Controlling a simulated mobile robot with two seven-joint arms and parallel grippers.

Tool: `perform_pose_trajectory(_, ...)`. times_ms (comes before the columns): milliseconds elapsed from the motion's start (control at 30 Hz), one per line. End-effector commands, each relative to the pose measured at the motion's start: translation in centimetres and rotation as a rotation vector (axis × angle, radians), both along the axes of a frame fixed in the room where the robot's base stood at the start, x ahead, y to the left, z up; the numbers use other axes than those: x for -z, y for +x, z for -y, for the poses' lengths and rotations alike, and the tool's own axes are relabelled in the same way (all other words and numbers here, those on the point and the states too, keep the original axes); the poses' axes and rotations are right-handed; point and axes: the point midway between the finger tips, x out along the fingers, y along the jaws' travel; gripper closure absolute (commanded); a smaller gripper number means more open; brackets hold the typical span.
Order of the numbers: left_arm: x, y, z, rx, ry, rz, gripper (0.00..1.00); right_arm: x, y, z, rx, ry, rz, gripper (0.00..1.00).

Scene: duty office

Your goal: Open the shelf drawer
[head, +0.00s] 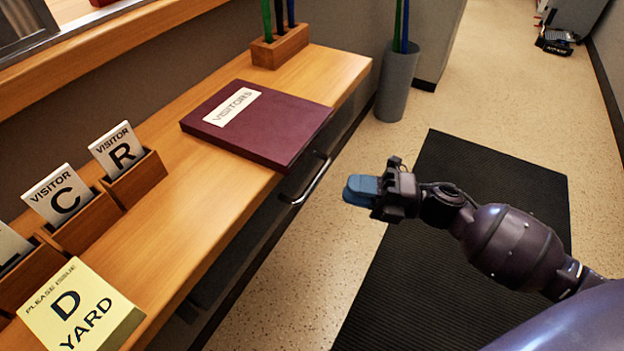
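The wooden shelf (200,215) runs along the wall on the left. A curved metal bar handle (308,182) sticks out below its front edge, under the maroon book. The drawer front behind the handle is mostly hidden by the shelf top, and no gap shows there. My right gripper (362,190), with blue fingertips, points left towards the handle. It is to the right of the handle in the picture, apart from it, and holds nothing that I can see. Its fingers overlap from this angle, so their opening is unclear. My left gripper is not in view.
On the shelf are a maroon visitors book (285,125), wooden card holders (135,180), a yellow yard pad (85,310) and a wooden pen block (280,47). A grey bin (396,85) stands beyond the shelf's end. The black floor mat (480,160) is clear.

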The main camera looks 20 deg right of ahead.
Motion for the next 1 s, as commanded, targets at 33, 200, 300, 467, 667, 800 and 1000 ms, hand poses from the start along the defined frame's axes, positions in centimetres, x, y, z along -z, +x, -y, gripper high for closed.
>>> perform_pose_trajectory(33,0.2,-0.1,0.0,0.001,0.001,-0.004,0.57,-0.2,0.5,-0.9,-0.001,0.002,0.002,0.77)
perform_pose_trajectory(200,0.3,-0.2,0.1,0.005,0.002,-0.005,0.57,-0.6,1.9,-3.4,-0.002,0.003,0.0,0.77)
perform_pose_trajectory(300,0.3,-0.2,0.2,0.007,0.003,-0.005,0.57,-0.9,2.6,-4.7,-0.001,0.003,-0.002,0.77)
perform_pose_trajectory(467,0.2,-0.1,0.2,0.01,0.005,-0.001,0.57,-1.1,3.4,-6.2,0.0,0.003,-0.003,0.77)
perform_pose_trajectory(667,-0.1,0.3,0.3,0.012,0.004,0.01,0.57,-1.3,3.8,-6.9,0.001,0.003,-0.003,0.77)
perform_pose_trajectory(800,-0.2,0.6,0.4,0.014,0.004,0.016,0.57,-1.3,3.8,-6.9,0.001,0.002,-0.004,0.77)
perform_pose_trajectory(1000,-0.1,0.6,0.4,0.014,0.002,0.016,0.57,-1.3,3.8,-6.9,0.001,0.002,-0.004,0.91)
